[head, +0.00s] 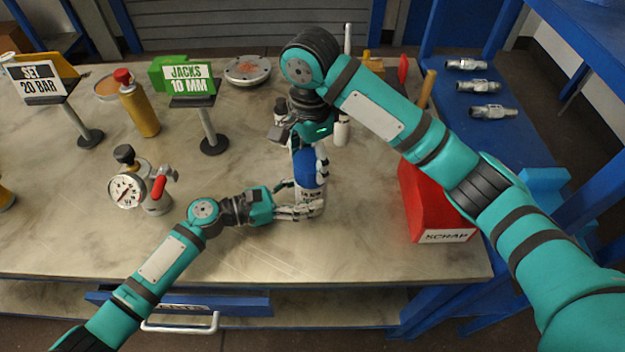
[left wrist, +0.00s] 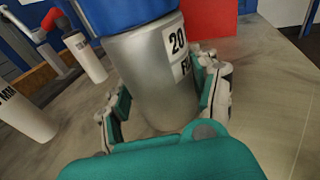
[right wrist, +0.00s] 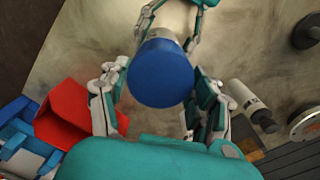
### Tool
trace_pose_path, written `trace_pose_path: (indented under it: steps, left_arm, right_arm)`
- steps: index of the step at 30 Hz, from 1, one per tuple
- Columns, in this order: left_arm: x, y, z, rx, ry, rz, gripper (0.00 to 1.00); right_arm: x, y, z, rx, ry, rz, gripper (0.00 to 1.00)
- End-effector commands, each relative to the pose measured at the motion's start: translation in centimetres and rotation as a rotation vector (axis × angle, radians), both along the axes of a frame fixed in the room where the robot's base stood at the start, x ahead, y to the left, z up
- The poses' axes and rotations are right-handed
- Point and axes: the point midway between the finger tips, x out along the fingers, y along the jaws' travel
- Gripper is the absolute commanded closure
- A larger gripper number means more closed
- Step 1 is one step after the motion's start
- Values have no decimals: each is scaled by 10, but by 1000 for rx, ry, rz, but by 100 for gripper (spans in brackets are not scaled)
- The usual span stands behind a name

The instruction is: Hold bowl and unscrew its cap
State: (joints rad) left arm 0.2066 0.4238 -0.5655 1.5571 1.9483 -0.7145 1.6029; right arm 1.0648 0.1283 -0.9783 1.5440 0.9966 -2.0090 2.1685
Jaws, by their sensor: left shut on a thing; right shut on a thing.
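The bowl (left wrist: 150,80) is a silver-grey, upright vessel with a white label, standing on the bench. Its blue cap (right wrist: 160,75) sits on top, also visible in the head view (head: 309,170). My left gripper (head: 301,199) is shut around the bowl's body, with one finger on each side in the left wrist view. My right gripper (head: 308,143) reaches down from above and is shut on the blue cap, its fingers on either side in the right wrist view. The thread under the cap is hidden.
A red box labelled SCRAP (head: 428,210) stands to the right. A pressure gauge (head: 127,190) with a red handle is at the left. A sign reading JACKS 10 MM (head: 188,80) and a yellow canister (head: 139,110) stand behind. The front of the bench is clear.

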Motion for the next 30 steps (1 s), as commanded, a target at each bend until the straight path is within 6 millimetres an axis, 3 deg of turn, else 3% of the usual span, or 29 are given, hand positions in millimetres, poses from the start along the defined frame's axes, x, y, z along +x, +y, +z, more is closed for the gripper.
trace_pose_path:
  steps: [12, 25, 30]
  left_arm:
    - [-1, -1, 0, 0, -1, -3, 64]
    - [-1, -1, 0, 0, -1, -3, 64]
    - [-1, -1, 0, 0, 0, -3, 64]
  right_arm:
    - [0, 0, 1, 1, -2, 677, 78]
    - [0, 0, 1, 1, -1, 771, 78]
    - [0, 0, 1, 0, -1, 1026, 78]
